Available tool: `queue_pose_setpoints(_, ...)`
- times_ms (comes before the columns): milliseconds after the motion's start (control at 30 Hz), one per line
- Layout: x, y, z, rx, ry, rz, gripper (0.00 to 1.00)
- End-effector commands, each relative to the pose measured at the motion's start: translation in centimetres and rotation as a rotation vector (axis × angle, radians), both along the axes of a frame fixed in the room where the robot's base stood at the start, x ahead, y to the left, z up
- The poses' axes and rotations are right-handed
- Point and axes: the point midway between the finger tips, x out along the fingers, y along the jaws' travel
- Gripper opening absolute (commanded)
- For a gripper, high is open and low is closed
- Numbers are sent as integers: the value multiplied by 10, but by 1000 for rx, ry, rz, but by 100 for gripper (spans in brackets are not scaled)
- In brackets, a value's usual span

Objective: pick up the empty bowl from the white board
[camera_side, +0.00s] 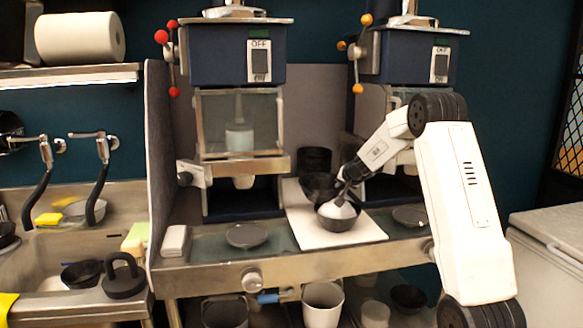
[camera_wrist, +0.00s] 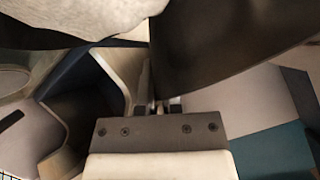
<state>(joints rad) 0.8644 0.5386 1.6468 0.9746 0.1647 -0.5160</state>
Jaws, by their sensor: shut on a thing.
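The dark empty bowl (camera_side: 318,187) is at the back of the white board (camera_side: 310,236) in the side view. My gripper (camera_side: 344,185) is shut on its right rim. In the wrist view the bowl's dark wall (camera_wrist: 225,45) fills the upper right, against my gripper's fingers (camera_wrist: 160,105). I cannot tell whether the bowl touches the board. A second dark bowl (camera_side: 338,224), heaped with something white, stands on the board just in front. Its white heap also shows at the upper left of the wrist view (camera_wrist: 70,15).
A stack of dark bowls (camera_side: 314,160) stands behind the board. Dark round plates lie on the counter left (camera_side: 247,235) and right (camera_side: 408,216) of it. A machine (camera_side: 238,120) stands at the back left. The board's front right corner is clear.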

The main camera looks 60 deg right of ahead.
Motion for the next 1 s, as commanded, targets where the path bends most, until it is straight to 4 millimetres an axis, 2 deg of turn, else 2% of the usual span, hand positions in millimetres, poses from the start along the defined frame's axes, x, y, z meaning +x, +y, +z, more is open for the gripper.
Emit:
queue_pose_setpoints(200, -12, 18, 1, 0, 1, -2, 0)
queue_pose_setpoints(1000, -45, 68, 0, 1, 0, -1, 0)
